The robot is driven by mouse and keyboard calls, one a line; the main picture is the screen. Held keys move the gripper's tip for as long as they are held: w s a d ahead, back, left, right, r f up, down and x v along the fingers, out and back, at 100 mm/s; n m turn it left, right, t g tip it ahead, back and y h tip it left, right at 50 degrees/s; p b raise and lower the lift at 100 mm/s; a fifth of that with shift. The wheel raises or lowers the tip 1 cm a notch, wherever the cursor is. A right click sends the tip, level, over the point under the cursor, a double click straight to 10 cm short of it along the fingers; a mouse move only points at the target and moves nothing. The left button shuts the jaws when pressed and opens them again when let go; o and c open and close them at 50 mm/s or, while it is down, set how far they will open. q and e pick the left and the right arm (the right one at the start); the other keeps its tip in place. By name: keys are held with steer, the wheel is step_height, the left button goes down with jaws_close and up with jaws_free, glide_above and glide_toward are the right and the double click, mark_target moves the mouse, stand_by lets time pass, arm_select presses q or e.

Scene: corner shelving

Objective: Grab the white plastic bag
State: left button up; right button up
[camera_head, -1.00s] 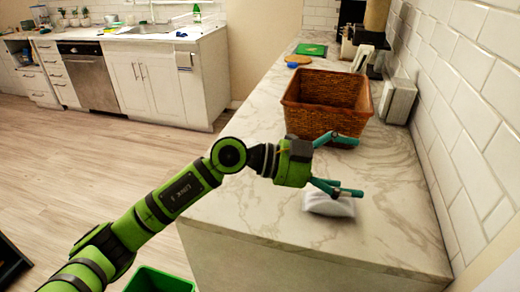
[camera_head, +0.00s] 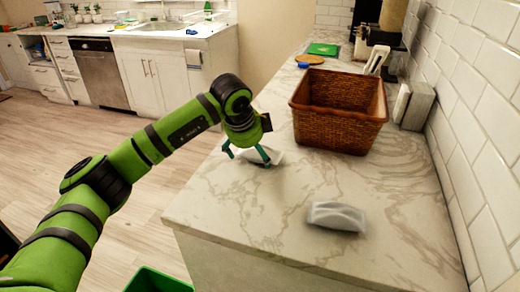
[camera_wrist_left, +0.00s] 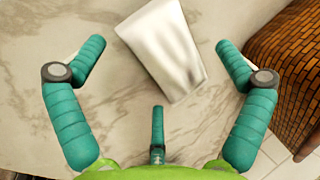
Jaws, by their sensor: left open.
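Two white bag-like packets lie on the marble counter (camera_head: 230,205). One white packet (camera_head: 337,216) lies alone near the counter's front, apart from any gripper. The other white packet (camera_head: 273,157) lies left of the basket, partly hidden behind my left gripper (camera_head: 250,156). My left gripper points down over it, teal fingers spread, holding nothing. In the left wrist view, a white packet (camera_wrist_left: 163,48) lies tilted on the marble, ahead of the open fingers (camera_wrist_left: 155,62); its top is cut off by the picture edge. My right gripper does not show.
A brown wicker basket (camera_head: 338,132) stands right of the left gripper, and its side also shows in the wrist view (camera_wrist_left: 300,75). A white tiled wall (camera_head: 470,130) borders the counter on the right. The counter's front middle is largely clear.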

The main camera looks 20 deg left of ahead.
arm_select(q)
steer(key=shift+w+d+f, duration=0.1)
steer(key=shift+w+f, duration=0.2)
steer(key=shift+f, duration=0.35)
steer(key=c, duration=1)
